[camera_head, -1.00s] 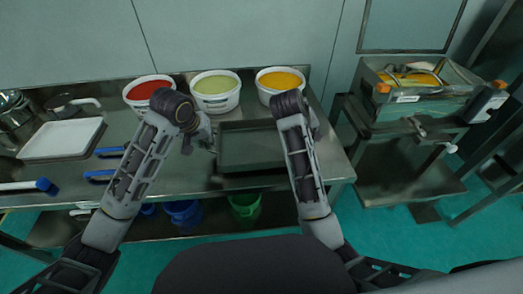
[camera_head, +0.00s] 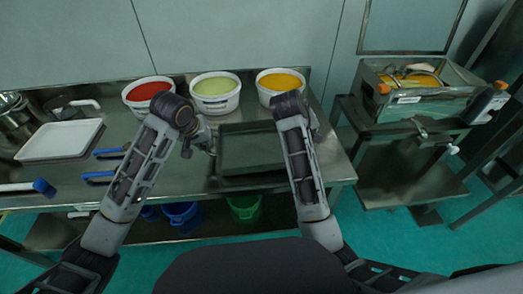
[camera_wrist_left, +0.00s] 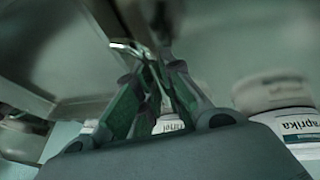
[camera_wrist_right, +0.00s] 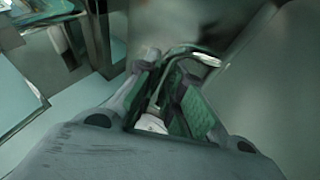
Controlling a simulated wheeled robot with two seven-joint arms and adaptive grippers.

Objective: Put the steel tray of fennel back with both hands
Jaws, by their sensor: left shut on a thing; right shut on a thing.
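The steel tray (camera_head: 255,150) is a dark, shallow rectangle at the right part of the steel table; no fennel can be made out in it. My left gripper (camera_head: 212,148) is at its left end. In the left wrist view, my left gripper (camera_wrist_left: 150,75) is shut on a thin metal part, which looks like the tray's handle. In the right wrist view, my right gripper (camera_wrist_right: 178,80) is shut on a curved metal handle (camera_wrist_right: 200,56). In the head view my right arm hides that gripper. Whether the tray touches the table is unclear.
Tubs of red (camera_head: 148,95), pale green (camera_head: 215,94) and yellow (camera_head: 278,85) powder stand behind the tray. A white tray (camera_head: 60,141) and blue-handled tools (camera_head: 98,176) lie left. The sieve machine (camera_head: 415,100) with yellow powder stands on a separate stand at right.

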